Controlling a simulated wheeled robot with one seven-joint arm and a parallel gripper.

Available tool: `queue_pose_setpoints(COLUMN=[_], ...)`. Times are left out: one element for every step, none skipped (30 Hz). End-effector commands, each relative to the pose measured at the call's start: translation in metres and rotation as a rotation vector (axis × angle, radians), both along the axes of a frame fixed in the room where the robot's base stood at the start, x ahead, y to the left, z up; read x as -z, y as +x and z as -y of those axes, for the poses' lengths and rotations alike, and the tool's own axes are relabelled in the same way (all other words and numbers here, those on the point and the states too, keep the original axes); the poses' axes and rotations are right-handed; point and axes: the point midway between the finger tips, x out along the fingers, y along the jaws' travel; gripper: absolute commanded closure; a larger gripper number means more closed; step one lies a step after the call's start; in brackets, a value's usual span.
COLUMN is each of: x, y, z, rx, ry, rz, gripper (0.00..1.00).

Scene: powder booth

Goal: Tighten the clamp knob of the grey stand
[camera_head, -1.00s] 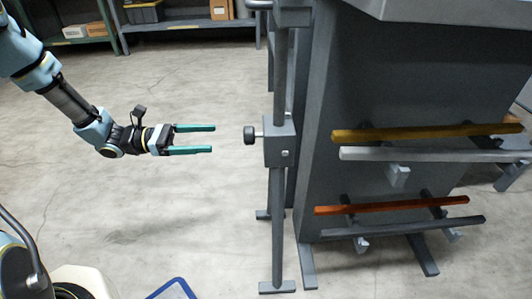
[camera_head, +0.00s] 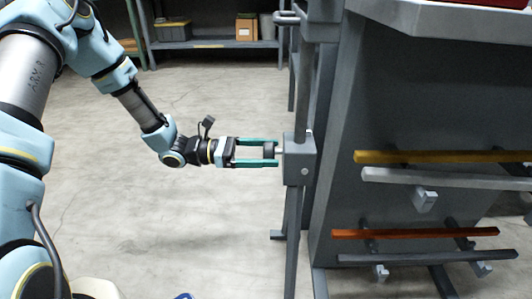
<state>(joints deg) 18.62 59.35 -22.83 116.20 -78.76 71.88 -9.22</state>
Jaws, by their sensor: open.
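The grey stand (camera_head: 293,225) is an upright post with a square clamp block (camera_head: 299,160) partway up. The dark clamp knob (camera_head: 268,151) sticks out from the left side of the block on a short shaft. My gripper (camera_head: 276,152) reaches in from the left, level with the knob. Its two teal fingers lie above and below the knob, with their tips close to the block. The fingers are open; whether either touches the knob I cannot tell.
A large grey panel (camera_head: 340,140) stands just right of the stand. It carries yellow (camera_head: 440,157), light grey (camera_head: 440,178), orange (camera_head: 415,234) and dark grey bars. A shelf (camera_head: 205,43) with bins and a box (camera_head: 246,27) stands at the back. The floor to the left is clear.

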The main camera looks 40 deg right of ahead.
Motion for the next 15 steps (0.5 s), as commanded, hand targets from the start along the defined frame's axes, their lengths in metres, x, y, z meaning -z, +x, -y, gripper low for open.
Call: queue_pose_setpoints(x=[-0.0001,-0.0002,-0.0002,-0.0001,-0.0001,-0.0001,-0.0001,-0.0001,-0.0001,-0.0001,-0.0001,-0.0001,-0.0001,-0.0001,-0.0001], y=[0.0001,0.0001,0.0001,0.0001,0.0001,0.0002,0.0002,0.0003,0.0003,0.0003,0.0003,0.0003,0.0004,0.0003,0.0003], z=[-0.0001,-0.0001,-0.0002,-0.0002,-0.0002,-0.0002,-0.0002,-0.0003,-0.0003,-0.0003,-0.0003,-0.0003,-0.0003,-0.0004,-0.0004], rx=[0.000,0.000,0.000,0.000,0.000,0.000,0.000,0.000,0.000,0.000,0.000,0.000,0.000,0.000,0.000], ry=[0.000,0.000,0.000,0.000,0.000,0.000,0.000,0.000,0.000,0.000,0.000,0.000,0.000,0.000,0.000], rz=[0.000,0.000,0.000,0.000,0.000,0.000,0.000,0.000,0.000,0.000,0.000,0.000,0.000,0.000,0.000], gripper=[0.11,0.11,0.11,0.14,0.17,0.22,0.25,0.28,0.33,0.36,0.40,0.44,0.47,0.51,0.55])
